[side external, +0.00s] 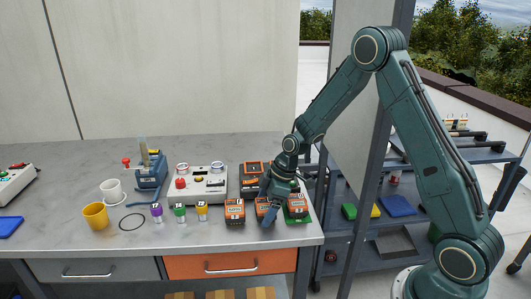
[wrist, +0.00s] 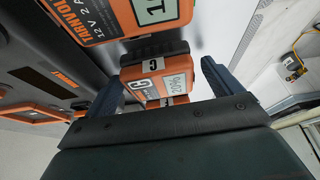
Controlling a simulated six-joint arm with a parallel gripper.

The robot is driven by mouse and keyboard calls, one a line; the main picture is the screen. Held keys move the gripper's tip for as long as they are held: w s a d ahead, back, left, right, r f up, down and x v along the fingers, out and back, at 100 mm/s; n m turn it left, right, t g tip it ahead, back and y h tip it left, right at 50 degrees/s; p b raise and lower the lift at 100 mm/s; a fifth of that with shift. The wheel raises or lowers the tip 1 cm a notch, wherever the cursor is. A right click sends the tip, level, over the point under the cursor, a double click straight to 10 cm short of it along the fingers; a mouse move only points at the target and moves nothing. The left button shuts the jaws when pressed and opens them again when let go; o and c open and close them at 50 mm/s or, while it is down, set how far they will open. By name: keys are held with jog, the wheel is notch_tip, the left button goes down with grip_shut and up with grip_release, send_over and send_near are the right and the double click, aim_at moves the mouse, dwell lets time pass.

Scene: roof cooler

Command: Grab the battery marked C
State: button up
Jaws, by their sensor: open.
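The battery marked C (wrist: 155,75) is orange and black with a small display, and its letter shows on a white label in the wrist view. My gripper (wrist: 162,88) is open, with one blue finger on each side of this battery. I cannot tell whether the fingers touch it. In the side view my gripper (side external: 277,207) points down among the row of batteries at the right of the bench. The orange battery there (side external: 262,207) is partly hidden by my fingers, and its letter cannot be read.
An orange-framed unit (side external: 252,170) stands behind. Small coloured containers (side external: 180,212), a control box (side external: 197,184) and a yellow cup (side external: 95,216) are farther left.

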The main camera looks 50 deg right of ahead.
aim_at(265, 203)
jog(key=shift+c, duration=0.2)
jog(key=c, duration=1.3)
jog(key=shift+r, duration=0.15)
notch_tip(265, 203, up, 20)
jog(key=shift+f, duration=0.1)
dwell(0.3)
